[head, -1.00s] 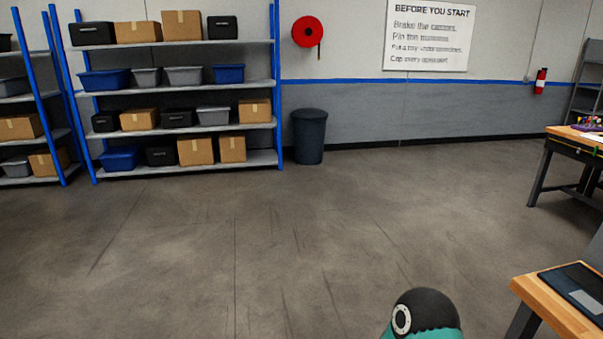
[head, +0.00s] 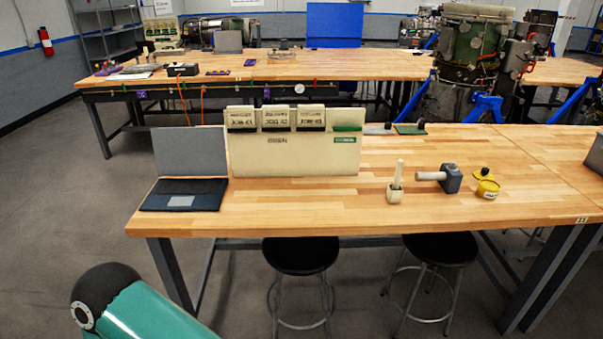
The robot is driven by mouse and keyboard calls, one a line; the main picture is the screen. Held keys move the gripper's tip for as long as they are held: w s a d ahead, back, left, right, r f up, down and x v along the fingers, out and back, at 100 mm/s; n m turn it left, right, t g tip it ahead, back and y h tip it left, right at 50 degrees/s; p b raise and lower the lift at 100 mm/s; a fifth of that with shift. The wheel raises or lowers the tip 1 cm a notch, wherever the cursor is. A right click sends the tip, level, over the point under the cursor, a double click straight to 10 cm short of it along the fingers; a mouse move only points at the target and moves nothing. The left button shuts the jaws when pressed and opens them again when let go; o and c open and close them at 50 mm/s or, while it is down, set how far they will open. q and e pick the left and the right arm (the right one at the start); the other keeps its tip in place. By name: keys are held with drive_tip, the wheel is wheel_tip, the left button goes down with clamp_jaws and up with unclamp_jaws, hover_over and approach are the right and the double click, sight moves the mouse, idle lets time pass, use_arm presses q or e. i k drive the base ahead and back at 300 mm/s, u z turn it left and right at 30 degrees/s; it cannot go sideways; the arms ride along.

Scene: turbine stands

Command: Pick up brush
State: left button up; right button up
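A pale, slender handle (head: 399,172), which looks like the brush, stands upright in a small cream pot (head: 394,196) on the near wooden workbench (head: 290,215). Its lower end is hidden inside the pot, so I cannot see bristles. The bench is ahead of me, and the pot is right of the picture's middle. Neither of my grippers is in view. Only a teal and black link of my arm shows at the lower left, well short of the pot.
A dark block with a grey cylinder (head: 451,179) and a yellow tin (head: 488,188) sit right of the pot. A cream board with job cards (head: 295,157) and a laptop (head: 183,195) stand to the left. Two black stools (head: 300,255) (head: 440,249) stand at the bench's front.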

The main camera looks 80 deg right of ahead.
sight(397, 182)
drive_tip(key=u, duration=1.15)
drive_tip(key=i, duration=0.1)
drive_tip(key=z, duration=2.8)
drive_tip(key=i, duration=0.3)
drive_tip(key=z, duration=2.25)
drive_tip(key=k, duration=0.45)
drive_tip(key=z, duration=0.4)
drive_tip(key=i, duration=1.5)
drive_tip(key=u, duration=0.45)
